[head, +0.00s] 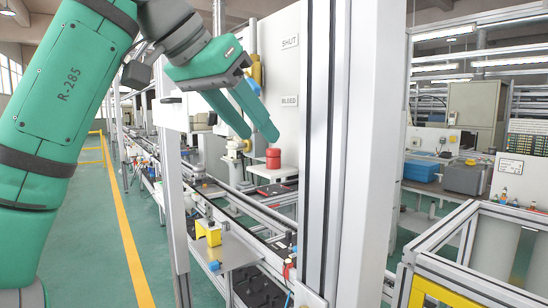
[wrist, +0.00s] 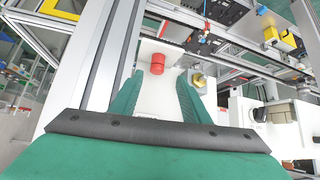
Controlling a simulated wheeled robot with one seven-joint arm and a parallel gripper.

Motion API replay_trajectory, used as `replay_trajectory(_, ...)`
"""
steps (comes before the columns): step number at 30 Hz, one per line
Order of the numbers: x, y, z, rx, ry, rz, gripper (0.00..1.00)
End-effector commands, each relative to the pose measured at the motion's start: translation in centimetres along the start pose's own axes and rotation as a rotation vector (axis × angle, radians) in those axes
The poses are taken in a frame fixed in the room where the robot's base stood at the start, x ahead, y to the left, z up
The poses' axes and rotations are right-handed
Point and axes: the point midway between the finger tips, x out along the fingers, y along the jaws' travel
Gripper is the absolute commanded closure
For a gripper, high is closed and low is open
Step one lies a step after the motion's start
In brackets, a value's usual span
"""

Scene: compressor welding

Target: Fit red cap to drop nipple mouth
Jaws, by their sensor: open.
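The red cap (head: 273,158) is a small red cylinder standing upright on a white block (head: 268,172). My gripper (head: 260,136) is open and empty above the cap, with its green fingers pointing down toward it. In the wrist view the red cap (wrist: 157,64) shows just beyond the open fingertips (wrist: 160,79), apart from them. A white and yellow fitting (head: 236,148) stands left of the cap; a yellow part (wrist: 198,80) shows beside the right finger in the wrist view. I cannot clearly make out the drop nipple mouth.
A white panel with SHUT (head: 289,42) and BLEED (head: 289,102) labels stands behind my gripper. A thick grey aluminium post (head: 318,150) rises at its right, and another post (head: 170,180) at its left. A conveyor line runs below.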

Motion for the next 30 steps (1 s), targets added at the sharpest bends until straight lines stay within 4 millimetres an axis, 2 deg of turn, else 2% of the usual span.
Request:
replay_trajectory(9, 4.2, 0.6, 0.1, 0.002, -0.001, 0.002, 0.57)
replay_trajectory(13, 4.9, 0.6, 0.1, 0.001, -0.001, 0.002, 0.57)
replay_trajectory(19, 5.0, 0.6, 0.1, 0.001, 0.0, 0.002, 0.57)
replay_trajectory(20, 5.0, 0.6, 0.1, 0.001, 0.0, 0.002, 0.6)
replay_trajectory(25, 5.0, 0.6, 0.1, 0.001, 0.0, 0.002, 1.0)
replay_trajectory(30, 5.0, 0.6, 0.1, 0.001, 0.0, 0.002, 1.0)
